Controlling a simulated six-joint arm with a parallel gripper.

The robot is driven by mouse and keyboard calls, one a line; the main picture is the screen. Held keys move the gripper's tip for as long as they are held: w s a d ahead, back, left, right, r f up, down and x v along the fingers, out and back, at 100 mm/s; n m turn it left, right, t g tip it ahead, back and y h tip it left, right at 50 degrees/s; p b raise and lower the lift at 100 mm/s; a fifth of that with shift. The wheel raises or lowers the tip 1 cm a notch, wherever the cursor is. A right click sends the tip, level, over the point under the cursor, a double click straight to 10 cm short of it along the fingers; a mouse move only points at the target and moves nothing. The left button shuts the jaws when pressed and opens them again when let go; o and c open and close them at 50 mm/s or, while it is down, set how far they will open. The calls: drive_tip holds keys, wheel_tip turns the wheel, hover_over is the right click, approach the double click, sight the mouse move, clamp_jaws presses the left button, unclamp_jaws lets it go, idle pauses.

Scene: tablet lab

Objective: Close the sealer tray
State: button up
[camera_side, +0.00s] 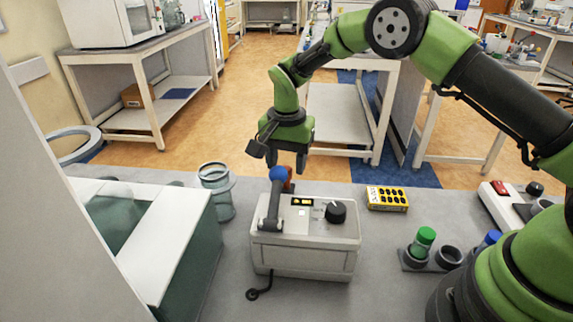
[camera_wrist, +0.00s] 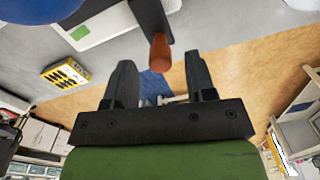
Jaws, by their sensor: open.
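The sealer (camera_side: 305,245) is a pale box on the bench with a dark knob and a small lit display. A dark lever (camera_side: 270,208) with a blue ball end stands tilted up on its left side. A red-orange handle (camera_side: 288,184) shows at its back, partly behind the blue ball. In the wrist view, the orange handle (camera_wrist: 160,53) sits on the end of a dark bar reaching out from the sealer. My gripper (camera_side: 288,166) is open just above the handle. In the wrist view, its fingertips (camera_wrist: 160,66) lie either side of the handle, without visible contact.
The blue ball (camera_wrist: 40,8) is close to the wrist camera. A glass jar (camera_side: 217,190) stands left of the sealer and a yellow rack (camera_side: 387,198) right of it. Green-capped (camera_side: 423,240) and blue-capped containers stand farther right. A white-topped box (camera_side: 165,240) fills the left.

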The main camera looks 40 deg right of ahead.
drive_tip(key=shift+f, duration=0.65)
clamp_jaws()
drive_tip(key=shift+s+a, duration=1.4)
drive_tip(key=shift+a, duration=0.05)
unclamp_jaws()
drive_tip(key=shift+r, duration=0.1)
wheel_tip(320, 180, up, 10)
